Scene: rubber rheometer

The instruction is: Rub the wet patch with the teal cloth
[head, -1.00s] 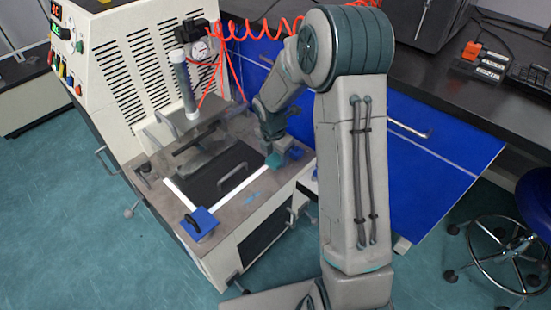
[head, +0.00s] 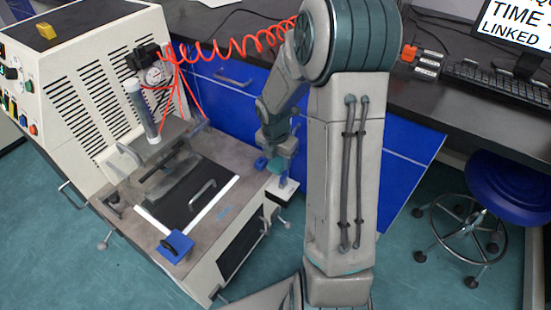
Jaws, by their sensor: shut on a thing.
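My gripper (head: 275,152) is over the back right corner of the machine's deck, seen from behind and small. It is shut on a teal piece (head: 287,148), which looks like the cloth; its shape and the fingertips are hard to make out. A small light-blue smear (head: 228,209), perhaps the wet patch, lies on the deck's front right margin, beside a white strip. My gripper is apart from it, further back and to the right.
The rheometer deck (head: 252,182) carries a dark plate with a handle (head: 202,192) and a blue pad with a black handle (head: 176,244) at the front corner. A blue part (head: 262,163) sits near my gripper. Red coiled hose (head: 235,45) hangs behind. A blue stool (head: 512,185) stands right.

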